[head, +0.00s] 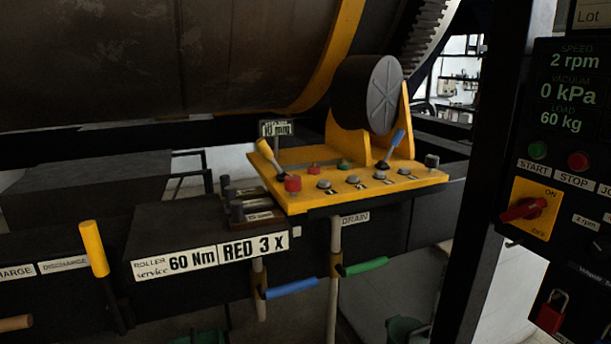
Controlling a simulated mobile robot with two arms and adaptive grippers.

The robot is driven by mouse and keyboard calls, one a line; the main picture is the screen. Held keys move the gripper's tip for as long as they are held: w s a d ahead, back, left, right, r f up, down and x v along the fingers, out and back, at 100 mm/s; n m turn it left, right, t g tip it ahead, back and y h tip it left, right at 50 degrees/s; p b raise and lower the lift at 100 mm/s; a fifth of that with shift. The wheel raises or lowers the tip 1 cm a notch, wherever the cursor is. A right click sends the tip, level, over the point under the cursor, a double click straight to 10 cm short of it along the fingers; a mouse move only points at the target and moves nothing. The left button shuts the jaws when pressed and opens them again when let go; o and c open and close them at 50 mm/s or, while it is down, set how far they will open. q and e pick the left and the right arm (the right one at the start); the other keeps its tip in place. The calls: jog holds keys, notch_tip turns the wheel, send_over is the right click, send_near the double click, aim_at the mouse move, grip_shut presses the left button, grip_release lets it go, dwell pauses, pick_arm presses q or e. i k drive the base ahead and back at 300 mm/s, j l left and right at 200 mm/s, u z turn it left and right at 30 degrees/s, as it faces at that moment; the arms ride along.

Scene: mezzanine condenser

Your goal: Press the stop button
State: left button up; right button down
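The stop button (579,161) is a round red button on the dark control panel (570,110) at the right edge of the head view. A white STOP label (573,182) sits just below it. A green start button (537,150) is to its left, above a START label (534,166). The panel display above reads 2 rpm, 0 kPa and 60 kg. Neither gripper shows in this view.
A red rotary switch (525,209) on a yellow plate and a red padlock (551,312) are lower on the panel. A yellow console (420,178) with buttons and levers stands mid-view. A yellow-handled lever (94,249) rises at left. A dark post (497,150) stands left of the panel.

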aim_at(577, 162)
jog(key=z, duration=1.45)
